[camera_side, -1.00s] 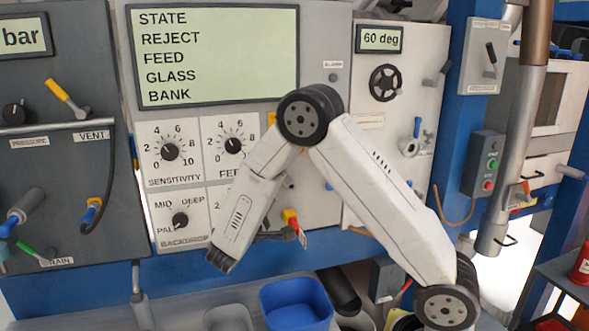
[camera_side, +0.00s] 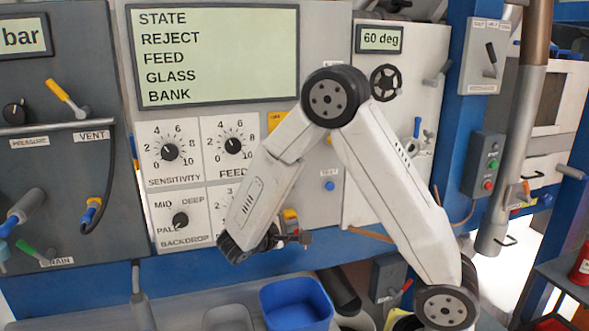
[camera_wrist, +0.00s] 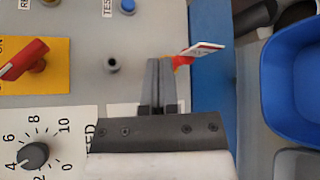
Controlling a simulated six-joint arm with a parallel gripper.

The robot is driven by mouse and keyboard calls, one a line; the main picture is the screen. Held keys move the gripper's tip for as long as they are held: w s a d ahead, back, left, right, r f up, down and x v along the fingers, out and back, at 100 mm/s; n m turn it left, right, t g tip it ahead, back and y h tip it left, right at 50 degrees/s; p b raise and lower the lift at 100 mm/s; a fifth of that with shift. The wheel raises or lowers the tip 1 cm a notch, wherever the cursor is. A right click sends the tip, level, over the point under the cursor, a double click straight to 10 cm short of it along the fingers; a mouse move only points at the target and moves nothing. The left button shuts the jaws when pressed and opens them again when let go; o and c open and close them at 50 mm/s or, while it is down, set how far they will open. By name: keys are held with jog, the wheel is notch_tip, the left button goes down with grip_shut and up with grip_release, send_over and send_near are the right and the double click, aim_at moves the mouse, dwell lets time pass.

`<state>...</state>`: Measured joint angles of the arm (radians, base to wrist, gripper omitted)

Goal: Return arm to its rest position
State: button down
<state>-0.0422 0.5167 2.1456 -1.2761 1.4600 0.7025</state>
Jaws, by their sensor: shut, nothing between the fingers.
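My gripper (camera_side: 303,237) is at the lower part of the grey control panel, its fingers pointing right in the side view. In the wrist view its two fingers (camera_wrist: 159,64) are together, with nothing seen between them. A red part with a white tag (camera_wrist: 201,48) shows just right of the fingertips in the wrist view. I cannot tell whether they touch. My forearm hangs down and left from the raised elbow and hides part of the panel.
A blue bin (camera_side: 296,305) stands below the gripper. The panel carries a large screen (camera_side: 215,53), a feed knob (camera_side: 233,146), a backdrop knob (camera_side: 180,220) and a blue button (camera_side: 329,186). A red switch (camera_wrist: 24,60) on a yellow plate shows in the wrist view.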

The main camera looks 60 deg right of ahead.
jog(key=s+a+f+y, duration=0.5)
jog(key=s+a+y, duration=0.1)
jog(key=y, duration=0.2)
jog(key=a+m+t+y, duration=0.2)
jog(key=a+t+y, duration=0.3)
jog(key=a+y, duration=0.2)
jog(key=shift+w+a+f+m, duration=0.25)
jog(key=shift+w+a+m, duration=0.05)
jog(key=shift+a, duration=0.9)
dwell(0.7)
